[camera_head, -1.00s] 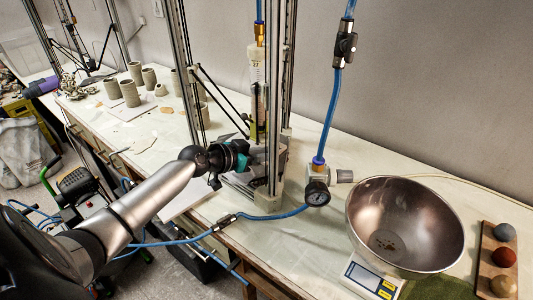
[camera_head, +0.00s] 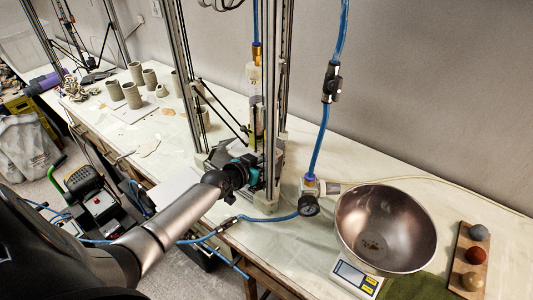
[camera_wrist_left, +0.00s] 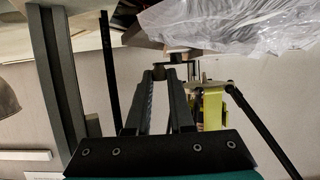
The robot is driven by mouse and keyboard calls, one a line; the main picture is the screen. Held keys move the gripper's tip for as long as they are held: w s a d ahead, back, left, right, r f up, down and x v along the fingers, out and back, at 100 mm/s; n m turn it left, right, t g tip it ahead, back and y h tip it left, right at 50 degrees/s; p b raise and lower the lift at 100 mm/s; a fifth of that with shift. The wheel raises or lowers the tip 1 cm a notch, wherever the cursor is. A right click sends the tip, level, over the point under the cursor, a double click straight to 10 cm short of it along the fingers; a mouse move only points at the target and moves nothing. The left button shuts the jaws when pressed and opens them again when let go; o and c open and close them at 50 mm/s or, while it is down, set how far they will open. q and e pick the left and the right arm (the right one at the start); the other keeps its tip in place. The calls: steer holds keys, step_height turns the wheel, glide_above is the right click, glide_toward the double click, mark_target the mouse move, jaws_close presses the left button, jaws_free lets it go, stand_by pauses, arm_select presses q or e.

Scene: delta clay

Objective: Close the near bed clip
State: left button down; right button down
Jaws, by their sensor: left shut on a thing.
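My left gripper (camera_head: 262,174) reaches in low between the metal uprights of the nearest delta clay printer (camera_head: 273,130) in the head view. In the left wrist view its two dark fingers (camera_wrist_left: 171,76) lie close together, shut on a small dark part at their tips, which I take for the near bed clip (camera_wrist_left: 158,73). The clip is too small to tell how far it is closed. In the head view the wrist and an upright hide the clip and most of the bed. My right gripper is not in view.
A steel bowl (camera_head: 386,228) stands on a scale (camera_head: 357,278) at right, beside a board with clay balls (camera_head: 476,255). A blue hose (camera_head: 318,140) with a pressure gauge (camera_head: 308,205) is close to the printer. Clay cups (camera_head: 132,95) stand farther left.

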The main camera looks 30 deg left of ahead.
arm_select(q)
steer(key=shift+a+r, duration=0.1)
stand_by(0.3)
steer(key=c, duration=1.1)
jaws_free()
steer(key=shift+p+v, duration=1.35)
steer(key=shift+v, duration=6.25)
